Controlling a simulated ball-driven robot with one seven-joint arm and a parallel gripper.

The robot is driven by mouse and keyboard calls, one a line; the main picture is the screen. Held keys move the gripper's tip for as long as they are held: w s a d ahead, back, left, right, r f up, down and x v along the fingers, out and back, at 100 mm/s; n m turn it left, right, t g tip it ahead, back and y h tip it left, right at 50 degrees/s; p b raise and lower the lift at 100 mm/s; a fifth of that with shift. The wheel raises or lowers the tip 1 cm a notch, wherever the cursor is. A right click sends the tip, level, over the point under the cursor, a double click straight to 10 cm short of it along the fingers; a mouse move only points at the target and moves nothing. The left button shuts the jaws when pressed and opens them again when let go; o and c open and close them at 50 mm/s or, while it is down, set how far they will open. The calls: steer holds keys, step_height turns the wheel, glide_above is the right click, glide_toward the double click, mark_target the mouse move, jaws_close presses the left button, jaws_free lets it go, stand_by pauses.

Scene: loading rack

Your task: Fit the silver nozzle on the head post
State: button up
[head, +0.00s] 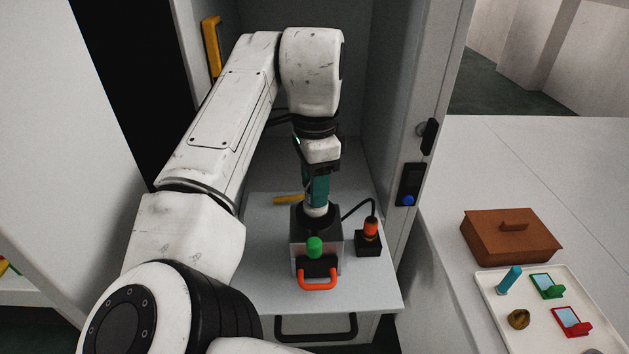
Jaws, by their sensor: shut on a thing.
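My gripper (317,200) points straight down over a grey box-shaped unit with a dark top (303,252) on the shelf board. It is shut on the silver nozzle (316,211), a pale, short, round piece under the teal part at the end of my arm. The nozzle is right at the top of the unit. I cannot tell whether it touches or is seated there. The head post is not visible, hidden by the nozzle or gripper if it is there.
The unit has a green knob (314,246) and an orange handle (317,280). Cabinet walls (420,90) stand close on the right. A brown lidded box (512,237) and white tray (493,283) lie farther right.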

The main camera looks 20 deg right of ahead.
steer(key=shift+f, duration=0.45)
stand_by(0.4)
steer(key=o, duration=1.1)
step_height(320, 180, up, 11)
steer(key=shift+f+b, duration=0.1)
steer(key=shift+b, duration=0.65)
